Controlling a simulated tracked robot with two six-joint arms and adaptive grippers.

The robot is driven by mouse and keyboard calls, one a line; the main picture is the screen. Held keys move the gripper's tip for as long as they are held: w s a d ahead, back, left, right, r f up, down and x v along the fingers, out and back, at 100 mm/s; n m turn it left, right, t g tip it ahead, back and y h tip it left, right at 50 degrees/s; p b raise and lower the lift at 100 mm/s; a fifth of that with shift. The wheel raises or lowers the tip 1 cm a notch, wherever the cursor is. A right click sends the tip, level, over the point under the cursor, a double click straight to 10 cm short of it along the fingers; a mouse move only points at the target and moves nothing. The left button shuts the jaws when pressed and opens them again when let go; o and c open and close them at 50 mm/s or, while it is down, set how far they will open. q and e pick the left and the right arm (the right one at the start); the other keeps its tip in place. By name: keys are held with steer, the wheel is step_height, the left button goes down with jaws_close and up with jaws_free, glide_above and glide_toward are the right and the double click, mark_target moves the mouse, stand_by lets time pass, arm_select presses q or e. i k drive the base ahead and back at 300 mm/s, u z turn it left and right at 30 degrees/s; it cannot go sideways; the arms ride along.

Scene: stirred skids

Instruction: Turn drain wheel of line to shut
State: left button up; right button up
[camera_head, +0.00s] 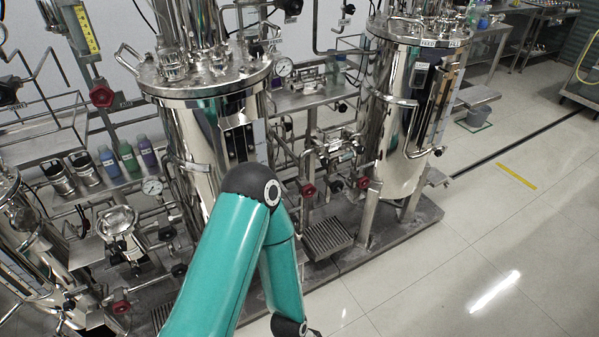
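Several red handwheels show on the pipework, and I cannot tell which is the drain wheel of the line. One red wheel (308,189) is low between the two large steel tanks. Another red wheel (364,183) is just right of it, by the foot of the right tank. A third red wheel (101,95) is at the upper left, and one more red wheel (120,307) is low at the left. A teal arm of mine rises from the bottom, bends at a dark elbow, and drops to a dark joint at the bottom edge. Neither gripper shows.
The middle tank (205,150) and right tank (400,115) stand on a grey skid base (385,245). A floor grate (327,238) lies between them. Bottles (128,155) stand on a left shelf. Open tiled floor (500,240) is at the right.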

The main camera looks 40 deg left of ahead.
mark_target(336, 185)
steer(key=u, duration=0.3)
steer(key=i, duration=1.15)
steer(key=k, duration=0.5)
steer(key=u, duration=0.1)
